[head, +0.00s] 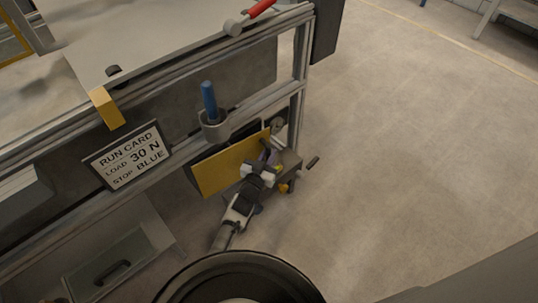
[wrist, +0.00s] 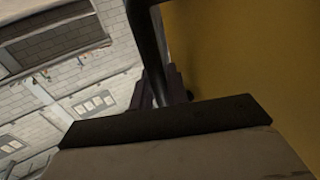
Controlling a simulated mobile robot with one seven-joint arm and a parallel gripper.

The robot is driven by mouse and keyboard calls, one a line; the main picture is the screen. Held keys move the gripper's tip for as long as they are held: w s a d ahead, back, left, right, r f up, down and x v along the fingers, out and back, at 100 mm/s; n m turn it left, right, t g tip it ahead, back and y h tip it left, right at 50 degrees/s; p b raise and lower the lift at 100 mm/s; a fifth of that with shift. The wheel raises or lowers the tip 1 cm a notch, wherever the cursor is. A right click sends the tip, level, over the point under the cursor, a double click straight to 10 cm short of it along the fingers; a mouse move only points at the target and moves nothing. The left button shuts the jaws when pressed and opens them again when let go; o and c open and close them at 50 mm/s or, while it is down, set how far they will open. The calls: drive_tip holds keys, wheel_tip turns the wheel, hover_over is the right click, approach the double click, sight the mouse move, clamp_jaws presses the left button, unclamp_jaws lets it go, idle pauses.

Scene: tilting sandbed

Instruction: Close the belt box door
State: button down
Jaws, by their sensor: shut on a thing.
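The yellow belt box door (head: 225,168) stands below the frame rail, swung out at an angle, with a dark gap showing behind its upper left edge. The grey belt box (head: 291,161) is beside its right edge, partly hidden by my arm. My gripper (head: 268,158) is at the right part of the door. In the wrist view, the yellow door (wrist: 250,70) fills the right side. A dark bar-like handle (wrist: 148,40) runs down between the fingers of my gripper (wrist: 162,88), which is shut on it. The handle's far end is out of view.
A run card sign (head: 128,157) and a grey holder with a blue-handled tool (head: 209,101) are on the frame to the left and above. A crank handle (head: 313,162) sticks out right of the box. The floor (head: 420,150) to the right is clear.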

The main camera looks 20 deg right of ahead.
drive_tip(key=shift+w+a, duration=0.15)
drive_tip(key=shift+a, duration=0.15)
drive_tip(key=c, duration=1.4)
unclamp_jaws()
drive_tip(key=shift+d, duration=0.3)
drive_tip(key=shift+s+a, duration=0.1)
drive_tip(key=shift+s, duration=0.1)
drive_tip(key=p+v, duration=0.4)
drive_tip(key=v, duration=0.9)
drive_tip(key=shift+s+a, duration=0.15)
drive_tip(key=shift+s, duration=0.1)
